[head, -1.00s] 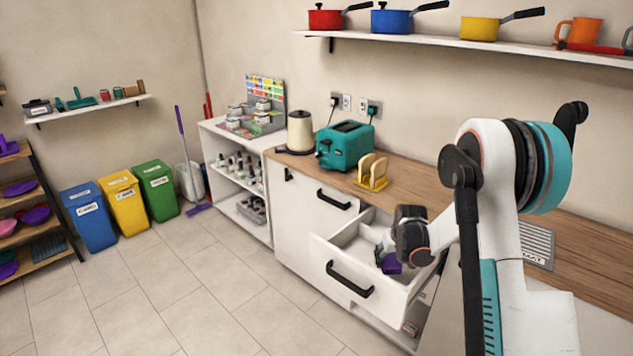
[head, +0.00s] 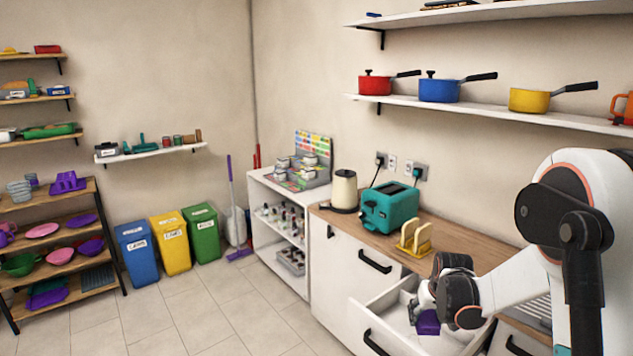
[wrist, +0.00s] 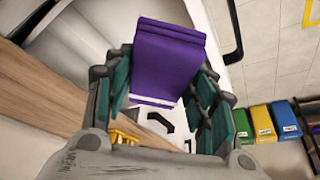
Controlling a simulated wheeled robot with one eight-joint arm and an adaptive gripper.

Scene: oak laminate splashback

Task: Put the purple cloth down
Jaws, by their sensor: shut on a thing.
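The purple cloth (wrist: 168,60) is a folded block between the fingers of my gripper (wrist: 165,85) in the wrist view. My gripper is shut on it. In the head view the purple cloth (head: 428,322) shows just below my gripper (head: 425,305), at the open white drawer (head: 375,303). The cloth appears held over or within the drawer opening; whether it touches the drawer floor cannot be told. My gripper and wrist hide part of the drawer.
The wooden counter (head: 465,248) above the drawer holds a teal toaster (head: 388,208), a yellow toast rack (head: 414,238) and a cream kettle (head: 345,188). Blue, yellow and green bins (head: 203,234) stand by the far wall. The tiled floor (head: 220,315) at left is clear.

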